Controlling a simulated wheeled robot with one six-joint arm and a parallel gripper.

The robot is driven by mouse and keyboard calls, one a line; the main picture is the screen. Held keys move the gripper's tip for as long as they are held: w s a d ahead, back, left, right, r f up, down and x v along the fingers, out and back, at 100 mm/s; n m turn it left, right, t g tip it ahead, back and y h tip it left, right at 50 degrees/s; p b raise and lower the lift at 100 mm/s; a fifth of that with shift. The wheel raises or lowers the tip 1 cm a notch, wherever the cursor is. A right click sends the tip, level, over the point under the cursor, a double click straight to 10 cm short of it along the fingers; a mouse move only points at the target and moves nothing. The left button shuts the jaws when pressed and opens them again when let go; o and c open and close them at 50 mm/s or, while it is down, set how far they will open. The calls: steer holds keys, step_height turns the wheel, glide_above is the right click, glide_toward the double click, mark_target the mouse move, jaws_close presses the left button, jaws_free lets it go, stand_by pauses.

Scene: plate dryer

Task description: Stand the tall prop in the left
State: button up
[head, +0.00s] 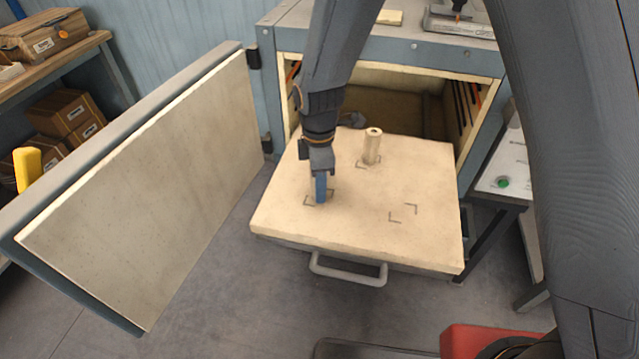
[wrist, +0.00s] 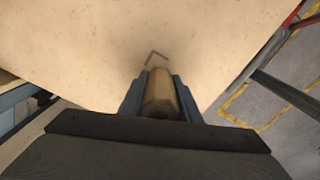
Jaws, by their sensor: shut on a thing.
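My gripper (head: 320,192) points down at the left corner-marked spot (head: 308,200) on the pale shelf slab (head: 350,230). In the wrist view my gripper (wrist: 161,112) is shut on a tan prop (wrist: 160,92), with one finger on each side of it. A corner mark (wrist: 155,56) shows on the slab just beyond the prop. In the head view the fingers hide the held prop, so I cannot tell its height or whether its foot touches the slab. Another tan prop (head: 372,147), with a hole in its top, stands upright on the back marked spot.
The right marked spot (head: 403,213) is empty. The slab is pulled out of the open dryer (head: 470,65), with a grey handle (head: 348,273) in front. The dryer door (head: 150,180) stands open on the left. A control box (head: 505,170) is on the right.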

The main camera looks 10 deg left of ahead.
steer(key=shift+f, duration=0.15)
steer(key=o, duration=1.2)
steer(key=shift+f, duration=0.1)
step_height(320, 180, up, 12)
steer(key=b, duration=0.3)
steer(key=s+d+f+m, duration=0.1)
steer(key=s+d+m, duration=0.3)
steer(key=d+m, duration=0.6)
steer(key=s+d+f+m+t, duration=0.1)
steer(key=s+d+m, duration=0.4)
steer(key=d+m, duration=0.6)
steer(key=d, duration=0.7)
steer(key=shift+s+d+m, duration=0.15)
steer(key=shift+d+m, duration=0.1)
steer(key=shift+m, duration=0.05)
